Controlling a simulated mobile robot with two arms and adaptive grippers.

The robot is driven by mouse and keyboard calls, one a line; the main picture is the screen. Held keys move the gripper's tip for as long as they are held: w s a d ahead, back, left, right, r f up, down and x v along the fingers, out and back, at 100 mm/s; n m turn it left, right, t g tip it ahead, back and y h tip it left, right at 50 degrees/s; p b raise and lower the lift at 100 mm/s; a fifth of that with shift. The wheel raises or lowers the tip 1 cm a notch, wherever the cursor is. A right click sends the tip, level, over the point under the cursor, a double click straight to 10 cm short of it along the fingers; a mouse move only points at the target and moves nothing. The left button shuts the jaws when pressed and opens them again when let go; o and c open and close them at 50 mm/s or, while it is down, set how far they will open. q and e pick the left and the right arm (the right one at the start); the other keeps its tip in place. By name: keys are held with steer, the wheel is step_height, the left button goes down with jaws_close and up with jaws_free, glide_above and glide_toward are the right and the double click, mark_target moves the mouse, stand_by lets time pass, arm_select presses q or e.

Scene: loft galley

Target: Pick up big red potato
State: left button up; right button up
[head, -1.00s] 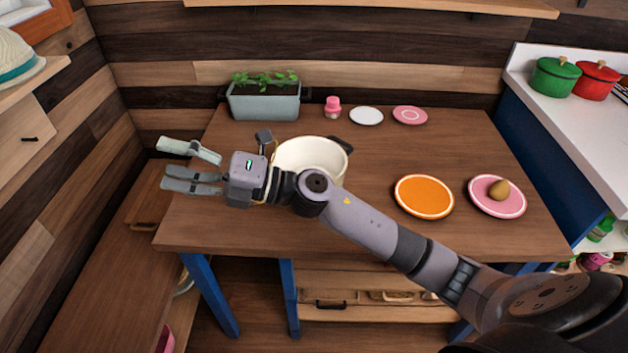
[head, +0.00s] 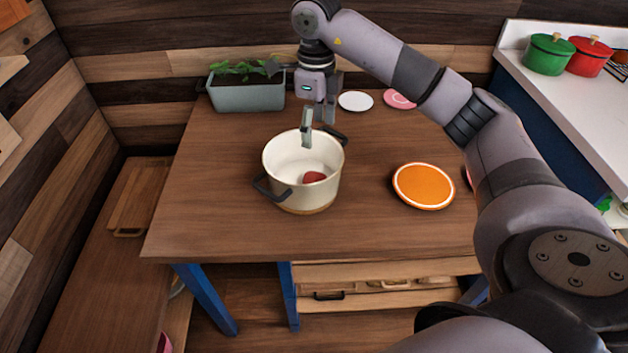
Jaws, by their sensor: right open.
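A red potato (head: 313,177) lies inside the cream pot (head: 275,183), on its bottom toward the right side. The pot stands on the wooden table and has dark handles. My right gripper (head: 315,134) points down above the far rim of the pot, its fingers open and empty. The potato is below the fingers and nearer to me. My left gripper is not in view.
An orange plate (head: 424,186) lies right of the pot. A grey planter (head: 247,96), a white plate (head: 355,101) and a pink plate (head: 399,98) stand along the back. The table's front left (head: 205,220) is clear.

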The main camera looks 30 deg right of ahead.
mark_target(316, 177)
step_height(316, 177, down, 10)
steer(key=shift+a+f+p, duration=0.1)
steer(key=shift+f+p, duration=0.15)
steer(key=shift+p, duration=0.15)
steer(key=f, duration=0.3)
steer(key=f+p, duration=0.1)
steer(key=f, duration=0.1)
steer(key=shift+s+a, duration=0.15)
steer(key=shift+s, duration=0.25)
steer(key=shift+f, duration=0.2)
steer(key=shift+c, duration=0.2)
steer(key=c, duration=1.3)
